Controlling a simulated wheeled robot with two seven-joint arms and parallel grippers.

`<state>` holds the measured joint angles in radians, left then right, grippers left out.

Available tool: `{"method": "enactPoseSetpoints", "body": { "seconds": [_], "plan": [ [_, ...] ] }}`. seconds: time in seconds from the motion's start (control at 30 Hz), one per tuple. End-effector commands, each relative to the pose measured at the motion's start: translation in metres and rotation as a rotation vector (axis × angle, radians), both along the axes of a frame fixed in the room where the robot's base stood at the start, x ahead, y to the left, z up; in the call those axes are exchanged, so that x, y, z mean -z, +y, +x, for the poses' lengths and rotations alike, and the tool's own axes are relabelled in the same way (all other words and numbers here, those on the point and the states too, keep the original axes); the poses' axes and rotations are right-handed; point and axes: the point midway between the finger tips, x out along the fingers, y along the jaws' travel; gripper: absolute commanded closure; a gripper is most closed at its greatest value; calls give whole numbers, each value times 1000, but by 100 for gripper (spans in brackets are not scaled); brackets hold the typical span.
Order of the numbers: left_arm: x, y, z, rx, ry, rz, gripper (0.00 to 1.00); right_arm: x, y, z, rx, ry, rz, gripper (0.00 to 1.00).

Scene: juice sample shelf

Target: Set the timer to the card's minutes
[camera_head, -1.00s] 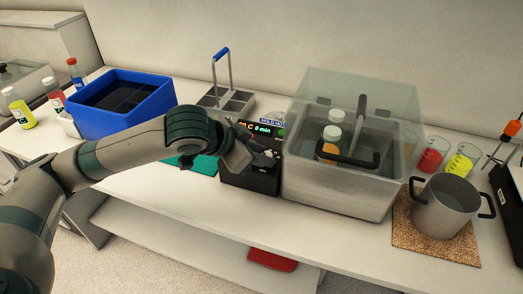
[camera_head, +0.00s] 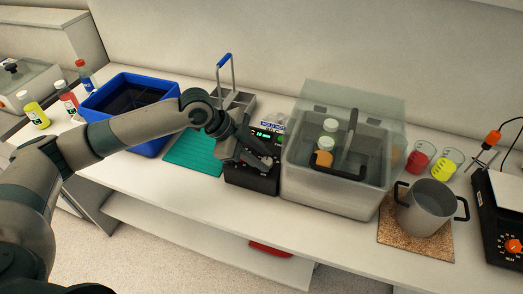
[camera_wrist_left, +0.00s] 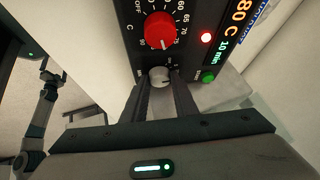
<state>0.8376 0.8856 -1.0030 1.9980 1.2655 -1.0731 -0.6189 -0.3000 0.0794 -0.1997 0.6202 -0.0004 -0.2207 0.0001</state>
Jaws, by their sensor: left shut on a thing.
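The black control box (camera_head: 250,178) stands left of the clear-lidded bath. In the left wrist view its display (camera_wrist_left: 232,30) reads 80 C and 10 min. A red knob (camera_wrist_left: 160,30) sits above a small grey timer knob (camera_wrist_left: 159,75). My left gripper (camera_wrist_left: 160,88) is shut on the grey knob, one finger on each side; it also shows in the head view (camera_head: 262,160), at the box's front. A card (camera_head: 272,126) stands behind the box, its minutes too small to read. A green button (camera_wrist_left: 208,76) and a lit red lamp (camera_wrist_left: 206,38) are beside the knobs.
The bath (camera_head: 330,190) with bottles inside stands close on the right. A teal mat (camera_head: 190,155), a blue bin (camera_head: 150,145) and a grey caddy (camera_head: 240,102) are on the left. A steel pot (camera_head: 425,210) stands on a cork mat (camera_head: 395,240). The bench front is clear.

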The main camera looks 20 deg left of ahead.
Motion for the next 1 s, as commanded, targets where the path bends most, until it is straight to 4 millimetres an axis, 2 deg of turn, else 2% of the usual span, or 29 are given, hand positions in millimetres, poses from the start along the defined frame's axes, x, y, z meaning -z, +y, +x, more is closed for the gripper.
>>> {"method": "enactPoseSetpoints", "body": {
  "seconds": [0.03, 0.2, 0.6, 1.0],
  "plan": [
    [-3, 0, 2, 40, 2, 11, 96, -6, 0, 0, 0, 0, 0, 0],
    [-2, -1, 4, 198, -1, 52, 96, -11, 0, 0, 0, 0, 0, 0],
    [-1, -2, 7, 536, -4, 144, 96, -11, 0, 0, 0, -1, 0, 0],
    [-1, -2, 9, 688, -8, 185, 96, -10, 0, 0, 0, -1, 0, 0]
  ]
}}
